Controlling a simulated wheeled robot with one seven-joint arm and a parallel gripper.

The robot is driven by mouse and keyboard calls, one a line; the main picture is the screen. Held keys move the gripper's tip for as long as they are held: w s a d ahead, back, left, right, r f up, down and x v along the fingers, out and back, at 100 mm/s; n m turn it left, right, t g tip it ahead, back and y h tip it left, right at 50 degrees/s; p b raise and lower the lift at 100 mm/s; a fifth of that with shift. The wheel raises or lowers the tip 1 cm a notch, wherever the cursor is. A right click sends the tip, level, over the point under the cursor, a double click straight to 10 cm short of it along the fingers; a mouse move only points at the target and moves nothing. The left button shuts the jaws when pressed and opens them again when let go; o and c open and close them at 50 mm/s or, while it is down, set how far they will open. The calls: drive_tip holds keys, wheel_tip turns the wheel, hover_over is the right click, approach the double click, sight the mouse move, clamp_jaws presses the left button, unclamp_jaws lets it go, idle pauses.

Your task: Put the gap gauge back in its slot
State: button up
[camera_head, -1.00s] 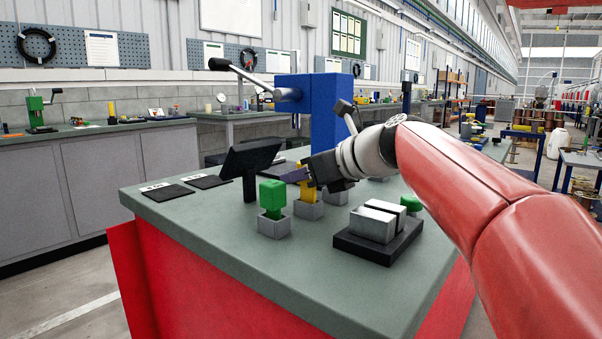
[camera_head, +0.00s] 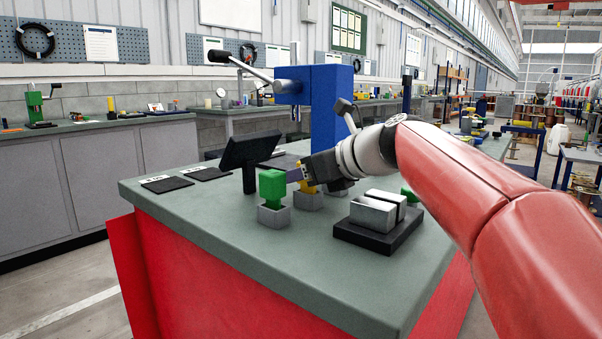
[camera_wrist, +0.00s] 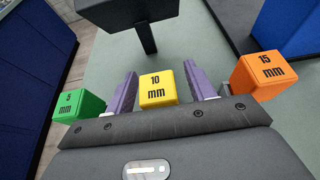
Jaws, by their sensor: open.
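My gripper (camera_wrist: 161,90) is open. Its purple fingers stand on either side of the yellow 10 mm gauge block (camera_wrist: 158,89), with a visible gap at the right finger. In the head view the yellow block (camera_head: 308,188) stands in a grey holder (camera_head: 307,202), partly hidden by my gripper (camera_head: 304,174). The green 5 mm block (camera_wrist: 79,105) is left of the fingers; in the head view a green block (camera_head: 272,187) stands upright in the front grey holder (camera_head: 273,216). The orange 15 mm block (camera_wrist: 265,74) is right of the fingers and hidden in the head view.
A black base with silver blocks (camera_head: 372,214) sits right of the holders, with a green piece (camera_head: 409,194) behind it. A dark tilted panel on a post (camera_head: 249,152) and a blue press (camera_head: 326,108) stand behind. The bench front (camera_head: 225,245) is clear.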

drive_tip(key=shift+v, duration=3.9)
